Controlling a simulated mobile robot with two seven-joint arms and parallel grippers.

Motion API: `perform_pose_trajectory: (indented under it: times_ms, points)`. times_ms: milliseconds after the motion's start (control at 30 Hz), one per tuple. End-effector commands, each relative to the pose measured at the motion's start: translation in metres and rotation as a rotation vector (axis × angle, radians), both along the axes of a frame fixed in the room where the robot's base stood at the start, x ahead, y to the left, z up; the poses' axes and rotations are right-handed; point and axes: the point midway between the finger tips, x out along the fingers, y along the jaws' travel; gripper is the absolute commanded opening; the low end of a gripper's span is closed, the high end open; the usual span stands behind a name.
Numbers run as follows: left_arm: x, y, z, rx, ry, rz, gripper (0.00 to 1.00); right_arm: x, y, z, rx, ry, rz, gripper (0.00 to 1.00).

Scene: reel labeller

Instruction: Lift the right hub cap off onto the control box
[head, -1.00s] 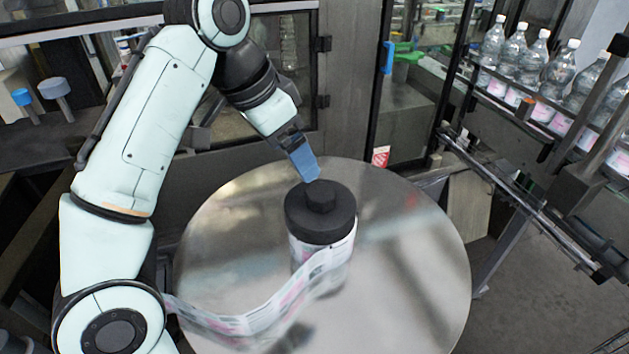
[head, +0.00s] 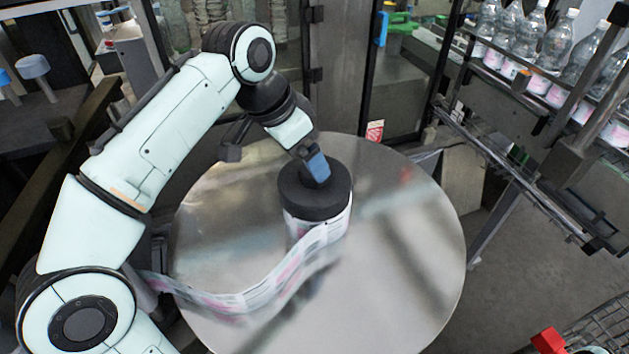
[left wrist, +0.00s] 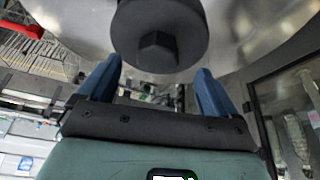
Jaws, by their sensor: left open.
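The black hub cap (head: 300,200) sits on top of the label reel (head: 303,228), which stands on the round metal table. In the left wrist view the cap (left wrist: 160,22) is a dark disc with a raised knob (left wrist: 157,52). My left gripper (head: 318,168) is at the knob in the head view and hides most of it. In the left wrist view its two blue fingers (left wrist: 157,88) are apart with nothing between them, and the knob is just beyond their tips. No control box can be made out. My right gripper is not in view.
The round metal table (head: 410,260) is mostly bare, with a printed label strip (head: 240,298) running from the reel to the left. Bottles (head: 550,50) stand on a conveyor at upper right. A wire basket with a red part (head: 548,340) is at lower right.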

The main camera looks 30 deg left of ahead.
Motion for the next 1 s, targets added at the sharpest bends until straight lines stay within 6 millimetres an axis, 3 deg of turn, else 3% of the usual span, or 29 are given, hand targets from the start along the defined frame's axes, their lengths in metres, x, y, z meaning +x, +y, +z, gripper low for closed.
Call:
perform_pose_trajectory:
  times_ms: [233, 567, 767, 1000]
  points:
    - [0.012, -0.010, -0.033, 0.000, 0.003, 0.000, 0.92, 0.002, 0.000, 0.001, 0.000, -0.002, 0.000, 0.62]
    - [0.015, -0.011, -0.040, 0.000, 0.001, 0.000, 0.92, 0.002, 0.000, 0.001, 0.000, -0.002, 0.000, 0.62]
    - [0.015, -0.011, -0.039, 0.000, 0.001, 0.000, 0.27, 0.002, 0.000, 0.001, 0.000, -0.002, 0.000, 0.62]
    - [0.015, -0.011, -0.039, 0.000, -0.001, -0.001, 0.25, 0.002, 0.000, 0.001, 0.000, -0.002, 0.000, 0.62]
